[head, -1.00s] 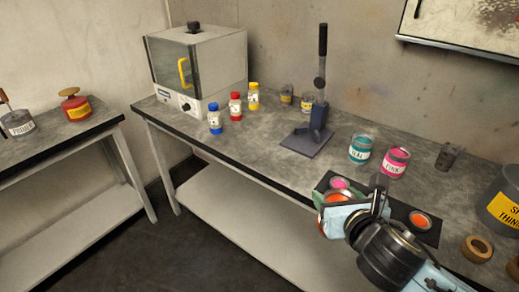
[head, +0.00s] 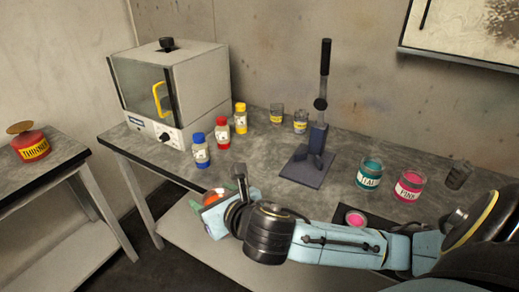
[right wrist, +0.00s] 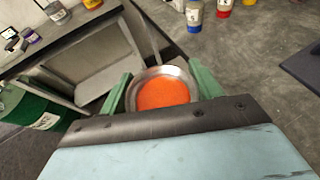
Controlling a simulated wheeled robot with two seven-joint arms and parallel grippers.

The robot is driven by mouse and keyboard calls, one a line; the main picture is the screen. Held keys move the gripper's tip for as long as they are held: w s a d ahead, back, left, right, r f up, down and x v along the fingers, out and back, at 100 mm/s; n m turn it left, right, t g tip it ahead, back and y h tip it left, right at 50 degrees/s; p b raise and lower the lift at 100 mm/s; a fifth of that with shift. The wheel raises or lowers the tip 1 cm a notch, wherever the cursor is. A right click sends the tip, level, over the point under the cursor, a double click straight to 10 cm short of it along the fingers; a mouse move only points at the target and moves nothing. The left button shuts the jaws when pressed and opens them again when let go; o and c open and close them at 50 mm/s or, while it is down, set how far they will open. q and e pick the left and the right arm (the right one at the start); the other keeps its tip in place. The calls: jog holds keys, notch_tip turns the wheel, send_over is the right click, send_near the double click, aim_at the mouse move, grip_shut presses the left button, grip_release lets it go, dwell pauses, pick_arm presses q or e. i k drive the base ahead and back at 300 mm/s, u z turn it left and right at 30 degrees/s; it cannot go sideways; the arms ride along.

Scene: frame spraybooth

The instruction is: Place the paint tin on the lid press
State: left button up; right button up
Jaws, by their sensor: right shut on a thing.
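The paint tin (head: 214,194), a metal tin full of orange paint, is between the fingers of my right gripper (head: 211,199), which is shut on it. In the right wrist view the tin (right wrist: 163,92) shows upright-looking, with a green finger on each side. The lid press (head: 318,135) stands on the bench, with a flat dark base plate (head: 306,169) and a tall black lever. My right gripper is left of and nearer than the press, apart from it, by the bench's front edge. The base plate is bare. My left gripper is not in view.
Blue (head: 201,151), red (head: 222,133) and yellow (head: 241,118) bottles stand behind the gripper, before an oven (head: 196,92). Teal (head: 369,174) and pink (head: 408,187) jars stand right of the press. A pink-filled tin (head: 356,218) sits on a dark mat behind my arm.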

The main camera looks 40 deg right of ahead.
aim_at(307, 177)
jog(key=z, duration=0.45)
jog(key=i, duration=0.95)
jog(key=z, duration=0.75)
